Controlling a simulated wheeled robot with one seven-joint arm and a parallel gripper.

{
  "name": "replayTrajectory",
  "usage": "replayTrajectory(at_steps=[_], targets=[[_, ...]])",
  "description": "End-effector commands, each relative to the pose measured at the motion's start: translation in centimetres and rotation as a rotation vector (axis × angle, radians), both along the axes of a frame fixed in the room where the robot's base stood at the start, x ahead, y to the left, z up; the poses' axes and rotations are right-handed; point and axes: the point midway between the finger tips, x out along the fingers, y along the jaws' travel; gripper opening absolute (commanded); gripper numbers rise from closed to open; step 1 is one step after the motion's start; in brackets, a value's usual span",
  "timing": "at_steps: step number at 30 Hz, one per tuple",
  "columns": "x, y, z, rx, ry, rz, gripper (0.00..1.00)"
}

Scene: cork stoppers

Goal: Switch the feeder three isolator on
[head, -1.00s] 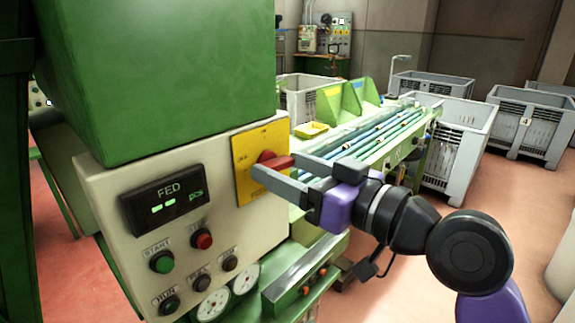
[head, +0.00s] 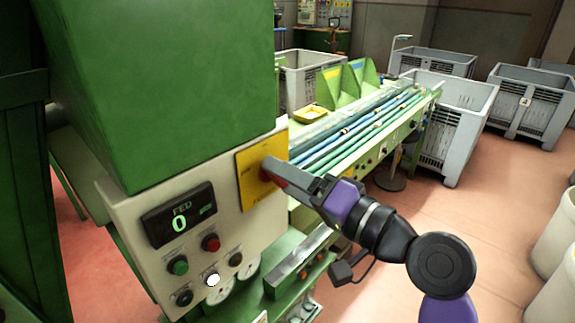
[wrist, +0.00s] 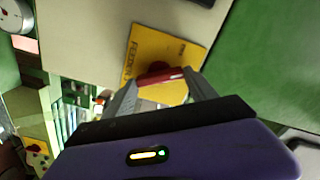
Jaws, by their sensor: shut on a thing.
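The isolator is a red handle (head: 278,180) on a yellow plate (head: 253,170) at the right side of the cream control panel. My gripper (head: 275,172) is shut on the red handle, and its fingers slant down to the right in the head view. In the wrist view the red handle (wrist: 160,77) lies between my two fingers (wrist: 162,92), in front of the yellow plate (wrist: 168,48), which carries lettering starting "FEEDER". My fingers partly hide the handle and the plate's markings in the head view.
The panel has a display (head: 179,215) reading "FED" and a green 0, a green button (head: 178,265), a red button (head: 211,242) and a bright white lamp (head: 213,280). A green housing (head: 165,90) overhangs it. A conveyor bench (head: 360,130) and grey crates (head: 455,125) stand behind right.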

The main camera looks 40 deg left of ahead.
Motion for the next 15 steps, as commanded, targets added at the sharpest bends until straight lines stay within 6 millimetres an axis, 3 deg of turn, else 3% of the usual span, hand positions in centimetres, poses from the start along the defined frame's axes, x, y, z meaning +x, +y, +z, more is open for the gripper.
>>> replayTrajectory(at_steps=[15], targets=[[0.21,-0.08,0.13,0.033,0.418,-0.004,0.25]])
